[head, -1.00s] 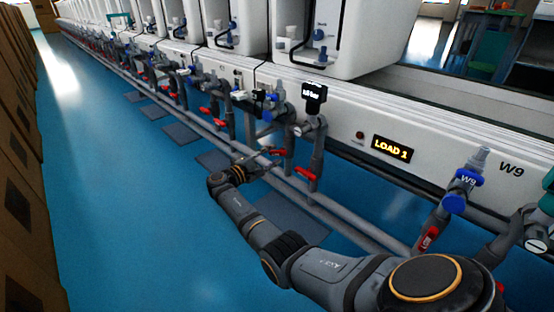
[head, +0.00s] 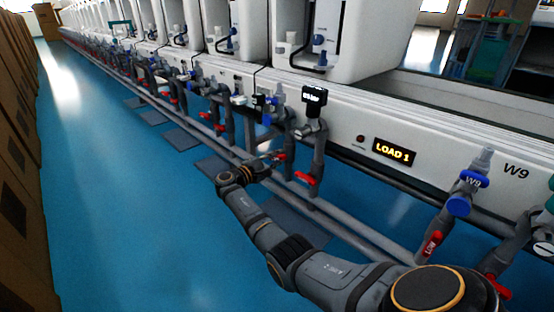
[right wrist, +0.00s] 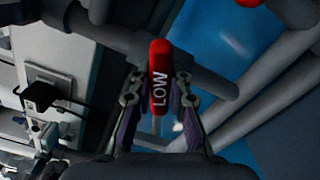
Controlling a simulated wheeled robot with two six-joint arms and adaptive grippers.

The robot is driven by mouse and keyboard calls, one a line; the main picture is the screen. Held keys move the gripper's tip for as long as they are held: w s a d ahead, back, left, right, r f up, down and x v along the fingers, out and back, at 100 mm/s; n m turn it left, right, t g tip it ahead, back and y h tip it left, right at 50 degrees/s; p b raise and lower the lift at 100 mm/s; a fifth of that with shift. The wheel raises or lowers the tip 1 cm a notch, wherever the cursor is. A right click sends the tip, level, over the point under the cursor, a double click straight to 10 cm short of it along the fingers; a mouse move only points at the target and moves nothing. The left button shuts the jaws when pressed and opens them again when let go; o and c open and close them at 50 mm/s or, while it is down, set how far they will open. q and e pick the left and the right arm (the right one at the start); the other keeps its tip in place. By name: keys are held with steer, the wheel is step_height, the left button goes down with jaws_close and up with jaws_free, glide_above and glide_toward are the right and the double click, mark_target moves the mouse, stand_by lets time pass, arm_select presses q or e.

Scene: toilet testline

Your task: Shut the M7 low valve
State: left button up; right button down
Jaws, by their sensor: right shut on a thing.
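The low valve's red handle (right wrist: 159,62), marked LOW, stands upright in the middle of the right wrist view. In the head view the red handle (head: 279,157) is small, on a grey vertical pipe below the bench. My right gripper (head: 270,157) reaches it from the left. In the right wrist view the fingers of my right gripper (right wrist: 159,88) lie on both sides of the handle, shut on it. No M7 label can be read in either view. My left gripper is not in view.
Another red handle (head: 307,179) sits on the pipe just to the right. A black gauge (head: 313,98) stands above it. Long grey pipes (head: 350,233) run low along the white bench. Blue floor (head: 120,220) is clear on the left, beside stacked brown boxes (head: 18,150).

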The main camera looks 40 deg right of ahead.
steer(key=shift+r+m, duration=0.1)
steer(key=shift+m, duration=0.3)
steer(key=m, duration=0.4)
steer(key=shift+m, duration=0.3)
steer(key=c, duration=1.2)
jaws_free()
